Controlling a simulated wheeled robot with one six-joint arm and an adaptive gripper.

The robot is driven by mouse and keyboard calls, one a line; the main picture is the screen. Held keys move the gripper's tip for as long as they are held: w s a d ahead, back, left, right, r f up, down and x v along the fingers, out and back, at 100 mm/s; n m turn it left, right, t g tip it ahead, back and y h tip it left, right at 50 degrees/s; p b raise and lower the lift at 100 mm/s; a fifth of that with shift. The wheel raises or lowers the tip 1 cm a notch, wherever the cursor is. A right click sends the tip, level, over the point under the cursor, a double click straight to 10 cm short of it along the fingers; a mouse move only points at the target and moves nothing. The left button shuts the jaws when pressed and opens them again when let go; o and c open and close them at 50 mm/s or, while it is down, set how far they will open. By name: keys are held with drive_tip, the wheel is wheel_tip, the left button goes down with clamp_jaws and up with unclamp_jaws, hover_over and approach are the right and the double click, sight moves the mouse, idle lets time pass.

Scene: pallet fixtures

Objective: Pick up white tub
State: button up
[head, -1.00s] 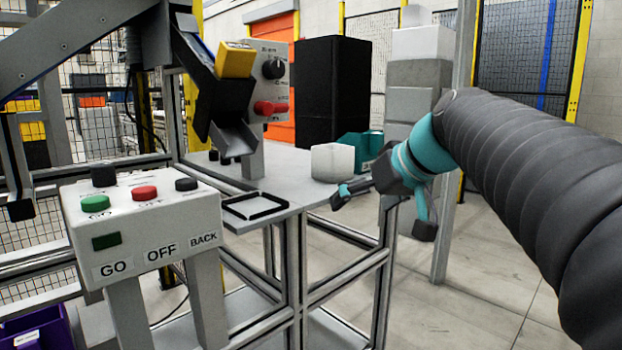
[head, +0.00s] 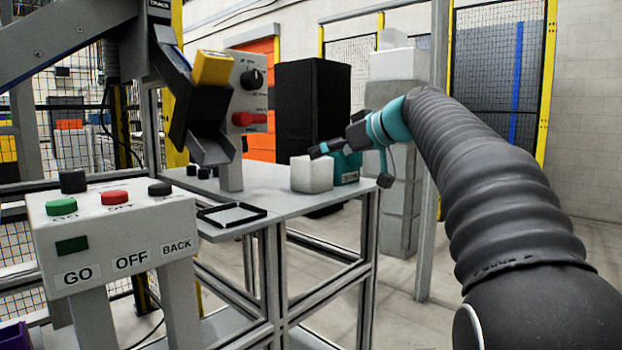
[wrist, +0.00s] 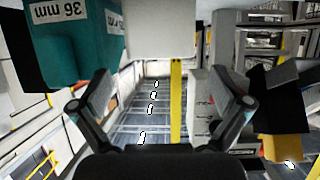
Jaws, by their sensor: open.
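The white tub (head: 312,175) stands on the grey table, close beside a teal bin (head: 346,168). In the wrist view the tub (wrist: 160,28) is at the top centre, beyond the fingertips, and the teal bin (wrist: 68,55) with a "36 mm" label is at the top left. My gripper (head: 351,165) is open and empty, at the tub and bin in the head view, with one finger near the tub's top and the other right of the bin. In the wrist view my gripper (wrist: 161,88) has its fingers spread wide, with nothing between them.
The grey table (head: 285,204) has a flat black frame (head: 232,214) near its front edge. A chute with a yellow box (head: 212,68) and a knob panel (head: 250,90) stand to the left. A GO/OFF/BACK button box (head: 115,240) is at front left. Floor at right is clear.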

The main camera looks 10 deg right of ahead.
sight(308, 177)
drive_tip(key=shift+x, duration=3.35)
drive_tip(key=shift+s+f, duration=0.15)
drive_tip(key=c, duration=1.1)
